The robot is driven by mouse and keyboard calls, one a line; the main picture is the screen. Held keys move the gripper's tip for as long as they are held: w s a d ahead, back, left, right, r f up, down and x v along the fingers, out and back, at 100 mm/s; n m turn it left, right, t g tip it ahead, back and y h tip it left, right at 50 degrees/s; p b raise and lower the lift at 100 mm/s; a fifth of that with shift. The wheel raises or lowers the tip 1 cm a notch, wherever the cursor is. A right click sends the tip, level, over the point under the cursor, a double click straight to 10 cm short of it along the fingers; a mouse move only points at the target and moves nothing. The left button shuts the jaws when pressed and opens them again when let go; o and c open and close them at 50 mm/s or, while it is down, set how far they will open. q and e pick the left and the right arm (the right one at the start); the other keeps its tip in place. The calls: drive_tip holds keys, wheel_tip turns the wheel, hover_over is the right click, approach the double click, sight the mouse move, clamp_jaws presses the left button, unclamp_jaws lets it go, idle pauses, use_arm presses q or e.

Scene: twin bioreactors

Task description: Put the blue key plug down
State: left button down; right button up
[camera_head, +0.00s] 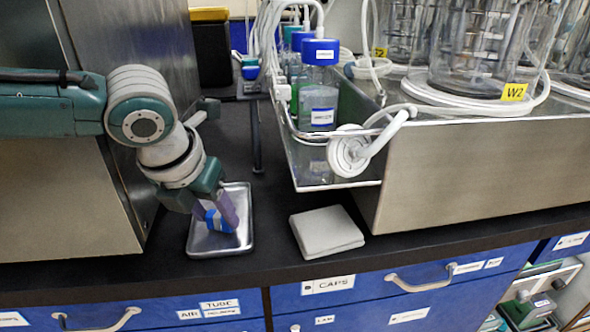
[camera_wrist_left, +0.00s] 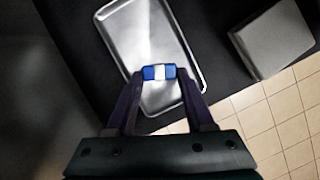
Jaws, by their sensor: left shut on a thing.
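The blue key plug (camera_head: 218,222) is between the fingers of my left gripper (camera_head: 222,214) in the head view. My left gripper is shut on it, over the near half of a shallow metal tray (camera_head: 239,190). In the left wrist view the plug (camera_wrist_left: 159,72) is blue with a white middle band, held between the fingertips of the left gripper (camera_wrist_left: 158,76), with the tray (camera_wrist_left: 118,22) behind it. I cannot tell whether the plug touches the tray floor. My right gripper is in neither view.
A folded grey cloth or pad (camera_head: 326,231) lies right of the tray on the black bench. A metal cabinet (camera_head: 70,205) stands to the left. A steel tray unit (camera_head: 470,160) with bottles and vessels stands to the right. Blue drawers (camera_head: 370,300) are below the bench edge.

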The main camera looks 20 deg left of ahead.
use_arm(q)
drive_tip(key=shift+f, duration=0.3)
drive_tip(key=shift+c, duration=1.3)
unclamp_jaws()
drive_tip(key=shift+r, duration=0.1)
drive_tip(key=shift+r, duration=0.3)
drive_tip(key=a+p+v, duration=0.1)
drive_tip(key=p+v, duration=0.2)
drive_tip(key=v, duration=0.8)
drive_tip(key=s+d+f+n+h, duration=0.1)
drive_tip(key=s+d+n+h, duration=0.1)
drive_tip(key=s+d+n, duration=0.4)
drive_tip(key=s+d+f+n+h, duration=0.2)
drive_tip(key=s+d+n, duration=0.1)
drive_tip(key=d+n, duration=0.6)
drive_tip(key=s+a+f+n+y, duration=0.1)
drive_tip(key=s+a+n, duration=0.2)
drive_tip(key=s+n, duration=0.2)
drive_tip(key=s+a+f+n+g+y, duration=0.1)
drive_tip(key=s+n, duration=0.4)
drive_tip(key=n, duration=0.7)
drive_tip(key=a+y, duration=0.1)
drive_tip(key=a, duration=0.1)
drive_tip(key=shift+a, duration=0.25)
